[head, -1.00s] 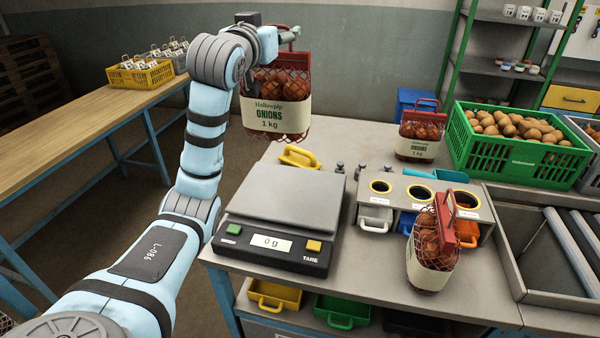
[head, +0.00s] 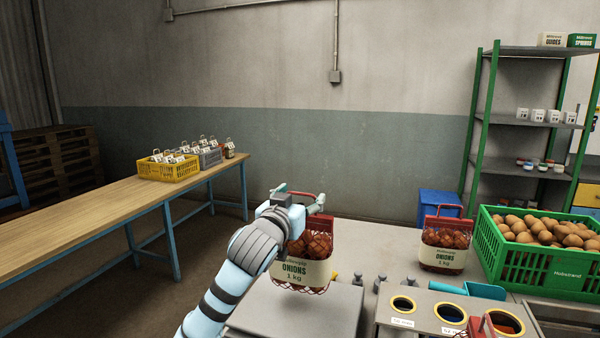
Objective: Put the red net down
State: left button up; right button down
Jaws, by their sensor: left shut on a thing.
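My left gripper (head: 308,200) is shut on the red handle at the top of a red net of onions (head: 318,243) with a cream label. The net hangs upright at the rear part of the grey scale plate (head: 300,318); I cannot tell whether its bottom touches the plate. The scale's front and display are out of view. A second, similar onion net (head: 443,258) stands on the bench near the green crate. A third net (head: 490,326) shows only its top at the bottom edge. My right gripper is not in view.
Round yellow-rimmed openings (head: 450,313) and a teal-handled tool (head: 470,290) lie right of the scale. A wooden table (head: 100,215) with a yellow crate (head: 168,168) is at the left.

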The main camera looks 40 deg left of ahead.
pick_arm(q)
jog(key=f, duration=0.3)
jog(key=f+b, duration=0.1)
jog(key=f, duration=0.2)
jog(key=shift+s+d, duration=0.1)
jog(key=shift+s, duration=0.1)
jog(key=o, duration=1.9)
jog(key=shift+o, duration=0.2)
jog(key=shift+s+r, duration=0.1)
jog(key=p+v, duration=0.4)
jog(key=v, duration=0.8)
